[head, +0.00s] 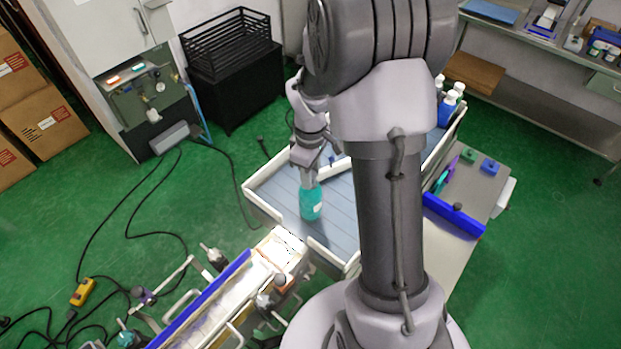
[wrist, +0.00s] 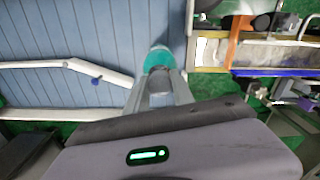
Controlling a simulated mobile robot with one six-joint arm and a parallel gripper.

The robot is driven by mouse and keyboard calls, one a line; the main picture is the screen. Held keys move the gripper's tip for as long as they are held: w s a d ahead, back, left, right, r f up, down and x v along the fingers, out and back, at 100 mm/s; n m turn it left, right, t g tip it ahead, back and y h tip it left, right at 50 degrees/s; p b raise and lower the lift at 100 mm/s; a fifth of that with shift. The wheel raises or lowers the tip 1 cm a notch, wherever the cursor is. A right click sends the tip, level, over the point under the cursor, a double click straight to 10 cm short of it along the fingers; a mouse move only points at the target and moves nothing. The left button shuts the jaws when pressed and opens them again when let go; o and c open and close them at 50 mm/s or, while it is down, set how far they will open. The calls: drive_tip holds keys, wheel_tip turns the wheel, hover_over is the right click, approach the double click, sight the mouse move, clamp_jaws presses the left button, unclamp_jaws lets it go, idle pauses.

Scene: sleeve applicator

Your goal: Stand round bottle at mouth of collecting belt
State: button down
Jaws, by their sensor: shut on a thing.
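A teal round bottle (head: 311,203) is upright at the left part of a blue-grey slatted tray-like surface (head: 275,190) with white rails. My gripper (head: 309,178) is above it, shut on its top. In the wrist view the bottle (wrist: 157,58) shows between the two fingers of my gripper (wrist: 158,78). I cannot tell whether the bottle's base touches the slats. A long belt or conveyor (head: 215,305) with a blue side rail runs from the lower left toward this surface; its end also shows in the wrist view (wrist: 265,54).
White bottles with blue labels (head: 448,104) stand at the far right of the slatted surface, partly behind my arm. A grey side table (head: 470,190) holds a blue bar (head: 454,215) and small parts. A black crate (head: 228,45) stands behind. White rails (wrist: 65,65) border the slats near my gripper.

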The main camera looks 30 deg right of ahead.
drive_tip(key=shift+f, duration=0.8)
drive_tip(key=shift+f, duration=0.2)
drive_tip(key=c, duration=1.1)
unclamp_jaws()
